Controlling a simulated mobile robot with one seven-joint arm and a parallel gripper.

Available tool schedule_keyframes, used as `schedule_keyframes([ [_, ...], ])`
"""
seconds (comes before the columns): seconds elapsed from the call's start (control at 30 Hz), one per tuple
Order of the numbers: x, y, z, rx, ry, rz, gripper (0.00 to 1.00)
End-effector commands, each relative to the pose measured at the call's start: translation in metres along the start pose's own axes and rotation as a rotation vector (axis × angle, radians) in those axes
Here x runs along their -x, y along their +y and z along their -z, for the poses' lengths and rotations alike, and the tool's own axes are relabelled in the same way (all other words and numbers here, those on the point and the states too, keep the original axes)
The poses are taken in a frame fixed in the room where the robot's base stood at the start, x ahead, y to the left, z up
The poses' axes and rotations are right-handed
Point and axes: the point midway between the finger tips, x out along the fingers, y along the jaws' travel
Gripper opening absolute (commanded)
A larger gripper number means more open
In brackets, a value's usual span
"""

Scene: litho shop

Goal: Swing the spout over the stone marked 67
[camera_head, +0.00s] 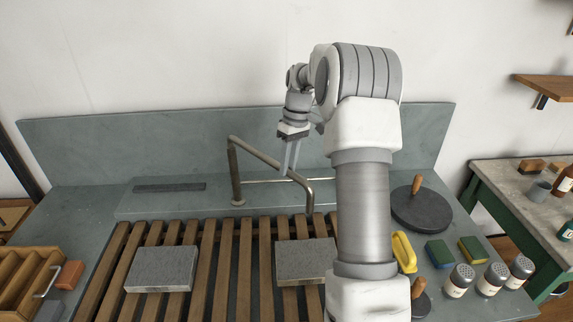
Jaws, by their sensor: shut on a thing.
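The spout (259,154) is a bent grey metal pipe. It rises from a post at the back of the sink, runs to the right and toward me, and turns down at its end. My gripper (289,170) points down and is shut on the spout near its outer bend. The spout's down-turned end shows just behind the right grey stone (307,259) in the picture. A second grey stone (162,268) lies to the left on the slatted rack (209,255). I cannot read a number on either stone.
My arm hides part of the rack's right side. A black round disc with a wooden handle (419,211), a yellow-handled tool (404,252), sponges (439,253) and shakers (460,280) stand at right. A wooden box (28,272) stands at left. A grey splashback (93,146) closes the back.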

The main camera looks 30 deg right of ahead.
Motion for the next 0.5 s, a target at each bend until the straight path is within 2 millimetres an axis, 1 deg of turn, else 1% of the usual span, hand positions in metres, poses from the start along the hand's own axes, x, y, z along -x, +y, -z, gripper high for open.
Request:
schedule_keyframes([
  [0.13,0.0011,-0.0002,0.0012,0.0,0.004,-0.002,0.0],
  [0.17,0.0011,-0.0003,0.0012,0.0,0.004,-0.002,0.32],
  [0.2,0.0011,-0.0004,0.0012,0.0,0.004,-0.002,0.4],
  [0.3,0.0008,-0.0004,0.001,0.0,0.003,-0.001,0.57],
  [0.5,0.0003,-0.0004,0.0007,-0.001,0.002,-0.001,0.57],
])
